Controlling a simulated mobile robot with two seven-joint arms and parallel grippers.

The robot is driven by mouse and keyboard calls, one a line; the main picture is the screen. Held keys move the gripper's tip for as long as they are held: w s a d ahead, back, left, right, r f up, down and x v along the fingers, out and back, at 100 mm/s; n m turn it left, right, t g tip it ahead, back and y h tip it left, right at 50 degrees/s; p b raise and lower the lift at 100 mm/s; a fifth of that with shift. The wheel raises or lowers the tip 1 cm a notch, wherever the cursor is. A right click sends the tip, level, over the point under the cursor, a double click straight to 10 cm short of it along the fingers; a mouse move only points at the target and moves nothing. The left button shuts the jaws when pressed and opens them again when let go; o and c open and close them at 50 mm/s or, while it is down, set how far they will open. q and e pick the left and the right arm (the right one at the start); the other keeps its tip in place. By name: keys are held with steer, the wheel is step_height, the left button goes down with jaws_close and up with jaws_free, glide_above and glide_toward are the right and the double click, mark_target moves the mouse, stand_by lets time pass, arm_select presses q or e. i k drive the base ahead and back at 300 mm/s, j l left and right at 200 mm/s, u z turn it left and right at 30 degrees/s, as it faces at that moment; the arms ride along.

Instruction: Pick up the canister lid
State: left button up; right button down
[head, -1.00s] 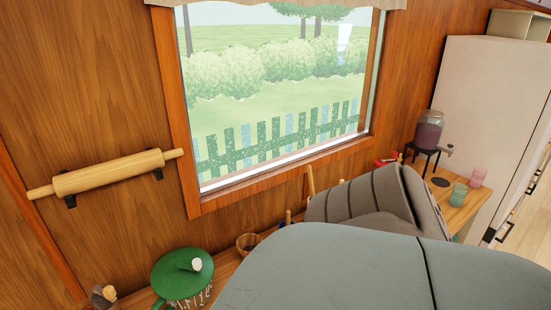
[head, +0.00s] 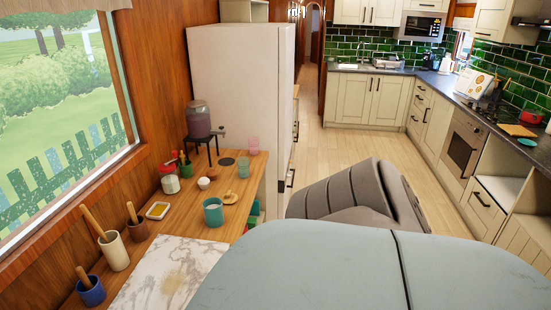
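No piece in view is plainly the canister lid. A green canister with a lid, seen a second ago, is out of view. A small flat tan disc (head: 230,197) lies on the wooden counter beside a teal cup; I cannot tell whether it is a lid. A jar with a red top (head: 169,180) stands near the window. Neither of my grippers shows. Large grey parts of my own body fill the lower right and hide the floor and part of the counter.
The wooden counter (head: 185,215) holds a teal cup (head: 213,212), a yellow dish (head: 158,210), a drink dispenser (head: 198,120), a pink glass (head: 253,146) and a marble board (head: 170,272). Pestles stand in mortars by the window. A fridge (head: 245,80) stands behind. The wooden floor (head: 345,143) is clear.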

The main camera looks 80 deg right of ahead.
mark_target(228, 198)
steer(key=z, duration=2.1)
steer(key=l+u, duration=0.1)
steer(key=u, duration=0.95)
steer(key=i+l+u, duration=0.1)
steer(key=l+u, duration=0.9)
steer(key=k+l+u, duration=0.1)
steer(key=l+u, duration=0.15)
steer(key=l, duration=0.25)
steer(key=k+l+u, duration=0.1)
steer(key=l+u, duration=0.15)
steer(key=l, duration=0.25)
steer(key=k+l, duration=0.15)
steer(key=l, duration=0.25)
steer(key=k+l, duration=0.1)
steer(key=l, duration=0.3)
steer(key=k+l+u, duration=0.1)
steer(key=l, duration=0.3)
steer(key=k+l, duration=0.2)
steer(key=l, duration=0.2)
steer(key=k+l, duration=0.1)
steer(key=l, duration=0.3)
